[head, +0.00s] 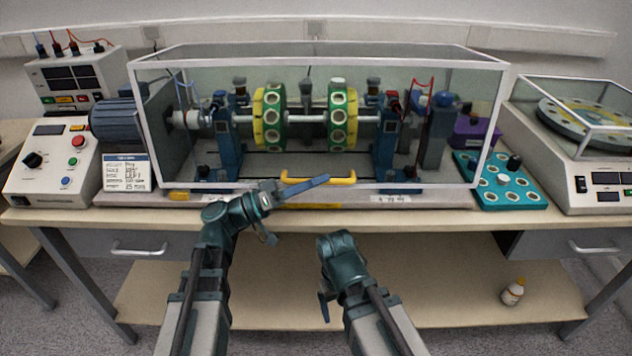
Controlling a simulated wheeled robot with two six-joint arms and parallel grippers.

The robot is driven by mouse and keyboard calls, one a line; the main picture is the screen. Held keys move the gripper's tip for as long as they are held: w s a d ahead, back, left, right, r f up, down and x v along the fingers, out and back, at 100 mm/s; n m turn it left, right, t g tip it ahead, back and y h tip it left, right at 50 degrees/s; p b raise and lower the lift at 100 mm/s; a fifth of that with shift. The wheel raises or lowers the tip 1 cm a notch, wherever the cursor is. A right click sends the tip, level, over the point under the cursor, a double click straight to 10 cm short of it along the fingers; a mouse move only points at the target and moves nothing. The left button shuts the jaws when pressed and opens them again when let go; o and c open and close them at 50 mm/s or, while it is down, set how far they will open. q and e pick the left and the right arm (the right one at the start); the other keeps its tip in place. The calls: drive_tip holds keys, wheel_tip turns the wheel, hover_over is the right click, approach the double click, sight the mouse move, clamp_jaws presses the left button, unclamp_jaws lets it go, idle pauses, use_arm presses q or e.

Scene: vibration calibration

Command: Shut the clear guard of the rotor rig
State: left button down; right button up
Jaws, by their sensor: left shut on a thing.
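The clear guard (318,62) of the rotor rig is a white-framed box over the shaft. Its front is down, with the lower front edge close along the rig's base (440,194); I cannot tell whether they touch. A yellow handle (345,181) sits low on the guard's front. My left gripper (300,189) is at this handle, shut on it, with a blue finger lying across it; the exact contact is partly hidden. Inside are two green and yellow rotor discs (343,117). My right gripper (324,300) hangs below the bench's front edge, away from the guard; its jaws are mostly hidden.
A control box (50,165) with buttons and a power supply (75,80) stand left. A teal tray (515,200) and a balance (590,175) stand right. The bench's front strip is narrow. A small bottle (513,292) stands on the lower shelf.

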use_arm(q)
drive_tip(key=shift+w, duration=0.1)
idle(0.3)
drive_tip(key=c, duration=0.8)
unclamp_jaws()
drive_tip(key=shift+c, duration=0.2)
drive_tip(key=shift+a+f, duration=0.1)
drive_tip(key=b+v, duration=0.4)
drive_tip(key=v, duration=0.9)
drive_tip(key=shift+a+f, duration=0.15)
drive_tip(key=shift+a, duration=0.15)
